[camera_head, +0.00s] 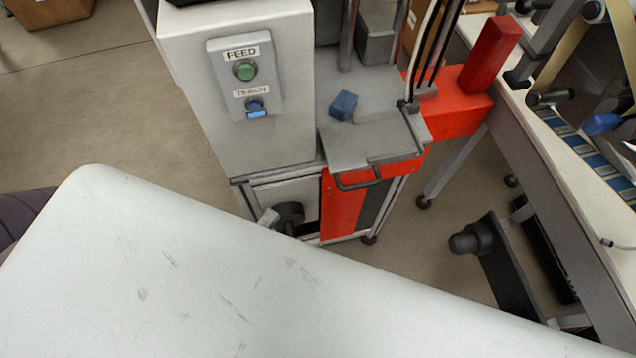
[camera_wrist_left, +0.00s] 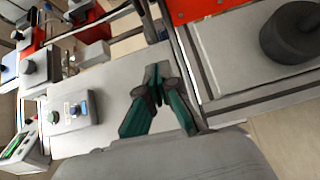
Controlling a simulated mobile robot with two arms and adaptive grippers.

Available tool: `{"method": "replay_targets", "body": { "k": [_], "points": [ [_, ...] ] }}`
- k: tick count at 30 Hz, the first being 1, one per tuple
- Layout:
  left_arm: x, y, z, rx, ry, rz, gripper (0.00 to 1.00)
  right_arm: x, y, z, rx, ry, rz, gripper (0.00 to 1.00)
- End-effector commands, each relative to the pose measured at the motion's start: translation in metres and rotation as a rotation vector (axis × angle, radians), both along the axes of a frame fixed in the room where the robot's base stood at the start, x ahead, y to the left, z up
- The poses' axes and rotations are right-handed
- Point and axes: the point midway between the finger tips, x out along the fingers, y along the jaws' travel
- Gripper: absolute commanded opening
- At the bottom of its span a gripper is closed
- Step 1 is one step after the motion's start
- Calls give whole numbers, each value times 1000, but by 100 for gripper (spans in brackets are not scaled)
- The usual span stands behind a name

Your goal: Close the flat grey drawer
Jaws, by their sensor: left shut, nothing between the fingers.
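The flat grey drawer (camera_head: 365,142) sticks out from the front of the machine in the head view, above a red panel. Its dark bar handle (camera_head: 358,184) hangs at its front edge. In the head view only a small grey tip of my left gripper (camera_head: 268,217) seems to show, low and left of the drawer, in front of the lower cabinet. In the left wrist view my left gripper (camera_wrist_left: 158,82) has its fingers together, with nothing between them, in front of the cabinet front. It is apart from the drawer. My right gripper is not in view.
A white cabinet (camera_head: 240,125) with FEED and TEACH buttons stands left of the drawer. A blue block (camera_head: 343,105) lies on the grey top behind it. A black round knob (camera_wrist_left: 293,32) is on the lower panel. A large pale surface fills the head view's foreground.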

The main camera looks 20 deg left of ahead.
Motion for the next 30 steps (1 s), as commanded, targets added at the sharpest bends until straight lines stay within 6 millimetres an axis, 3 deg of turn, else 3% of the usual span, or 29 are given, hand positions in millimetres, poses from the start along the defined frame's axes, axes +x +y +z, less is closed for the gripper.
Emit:
{"method": "replay_targets", "body": {
  "k": [4, 8, 20, 24, 30],
  "points": [
    [4, -1, 12, -61, -17, 15, 0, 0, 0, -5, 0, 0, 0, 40],
    [21, -3, 13, -62, -19, 16, 0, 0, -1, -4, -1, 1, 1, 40],
    [103, -19, 14, -59, -19, 15, 0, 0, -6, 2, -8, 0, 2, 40],
    [113, -39, 13, -59, -16, 14, 0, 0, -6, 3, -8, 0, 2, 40],
    [120, -51, 12, -55, -16, 13, 0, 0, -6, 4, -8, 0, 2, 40]
  ]
}}
